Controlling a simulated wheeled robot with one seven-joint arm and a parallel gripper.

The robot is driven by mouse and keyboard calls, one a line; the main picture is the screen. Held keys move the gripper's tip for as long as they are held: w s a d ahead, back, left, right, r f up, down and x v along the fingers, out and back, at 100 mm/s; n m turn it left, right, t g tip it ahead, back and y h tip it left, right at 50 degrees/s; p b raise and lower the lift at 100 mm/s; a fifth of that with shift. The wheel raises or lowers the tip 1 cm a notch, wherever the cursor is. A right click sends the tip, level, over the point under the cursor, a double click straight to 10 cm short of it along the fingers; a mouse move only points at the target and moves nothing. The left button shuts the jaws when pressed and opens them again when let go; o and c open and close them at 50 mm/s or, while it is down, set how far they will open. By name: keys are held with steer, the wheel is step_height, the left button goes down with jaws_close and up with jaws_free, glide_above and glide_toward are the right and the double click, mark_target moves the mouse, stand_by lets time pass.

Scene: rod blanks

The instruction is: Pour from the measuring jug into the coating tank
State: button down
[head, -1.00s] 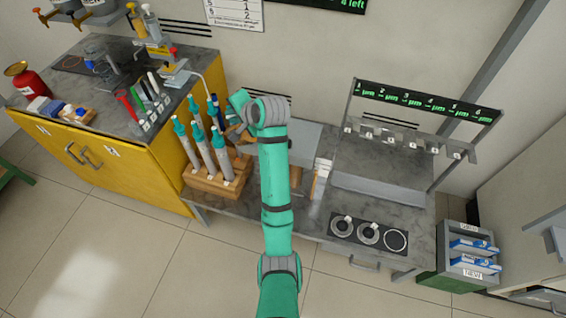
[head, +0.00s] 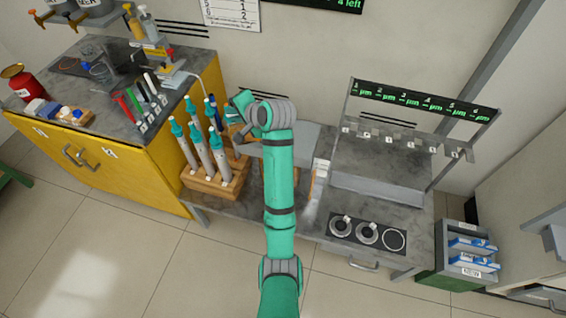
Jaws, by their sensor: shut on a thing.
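My gripper (head: 240,132) is at the end of my green arm, over the low bench just right of a wooden rack of teal-topped rods. My wrist hides most of it. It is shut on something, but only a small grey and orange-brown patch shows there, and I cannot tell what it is. A clear glass vessel (head: 101,70) stands on the yellow cabinet's top at the upper left. I cannot tell whether it is the measuring jug. I cannot make out the coating tank for certain.
The wooden rack (head: 208,184) stands close left of my gripper. The yellow cabinet (head: 110,165) holds pens, a red can (head: 27,84) and a yellow stand. A gauge frame (head: 420,100) and ring plate (head: 367,233) are on the bench's right.

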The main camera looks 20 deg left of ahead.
steer(key=shift+s+a, duration=0.2)
steer(key=shift+a, duration=0.05)
steer(key=shift+d, duration=0.1)
steer(key=shift+d+r+y, duration=0.25)
steer(key=shift+d+y, duration=0.05)
steer(key=shift+d, duration=0.05)
steer(key=shift+w+d+y, duration=0.1)
steer(key=shift+y, duration=0.2)
steer(key=shift+d+r, duration=0.1)
steer(key=shift+d, duration=0.1)
steer(key=shift+s+a+r, duration=0.1)
steer(key=shift+s+a, duration=0.05)
steer(key=shift+s, duration=0.05)
stand_by(0.4)
steer(key=shift+d+r+m+t+y, duration=0.1)
steer(key=shift+d+m+t+y, duration=0.2)
steer(key=shift+d+y, duration=0.15)
